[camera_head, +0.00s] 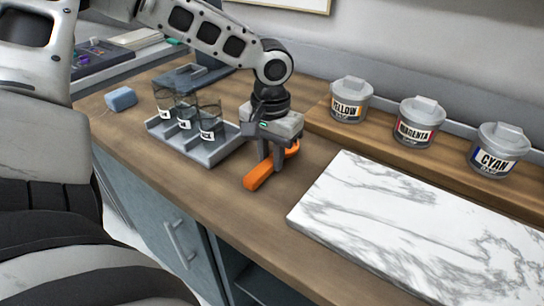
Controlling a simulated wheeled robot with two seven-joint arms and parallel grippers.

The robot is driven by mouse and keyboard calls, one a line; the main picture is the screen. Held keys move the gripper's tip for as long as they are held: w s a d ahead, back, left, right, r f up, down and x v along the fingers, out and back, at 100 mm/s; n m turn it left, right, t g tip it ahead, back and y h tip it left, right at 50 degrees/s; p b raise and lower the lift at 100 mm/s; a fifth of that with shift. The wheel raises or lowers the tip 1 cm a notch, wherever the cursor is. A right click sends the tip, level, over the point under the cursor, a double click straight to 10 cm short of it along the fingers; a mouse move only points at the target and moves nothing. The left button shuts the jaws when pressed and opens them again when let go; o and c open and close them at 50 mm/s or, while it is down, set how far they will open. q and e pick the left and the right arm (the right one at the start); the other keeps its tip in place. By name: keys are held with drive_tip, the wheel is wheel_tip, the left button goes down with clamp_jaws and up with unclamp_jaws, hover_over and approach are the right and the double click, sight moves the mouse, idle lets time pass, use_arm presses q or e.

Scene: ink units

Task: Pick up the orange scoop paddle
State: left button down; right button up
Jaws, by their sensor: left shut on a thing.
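The orange scoop paddle (259,176) is on or just above the wooden counter, between the grey tray and the marble slab. Its orange handle points toward the front edge, and another orange part shows behind the fingers at right. My left gripper (268,163) comes down from above and is shut on the paddle. The fingers hide the paddle's middle. I cannot tell whether the paddle touches the counter. My right gripper is not in view.
A grey tray (222,153) with dark glass jars (211,123) stands left of the gripper. A marble slab (420,235) lies at right. A blue block (121,99) lies far left.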

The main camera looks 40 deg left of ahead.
use_arm(q)
drive_tip(key=shift+r, duration=0.4)
wheel_tip(320, 180, up, 3)
drive_tip(key=shift+d+f, duration=0.15)
drive_tip(key=shift+f, duration=0.05)
drive_tip(key=s+d+r, duration=0.4)
drive_tip(key=d+r, duration=0.5)
drive_tip(key=d, duration=0.4)
drive_tip(key=shift+s+r, duration=0.15)
drive_tip(key=shift+s, duration=0.05)
drive_tip(key=c, duration=2.2)
unclamp_jaws()
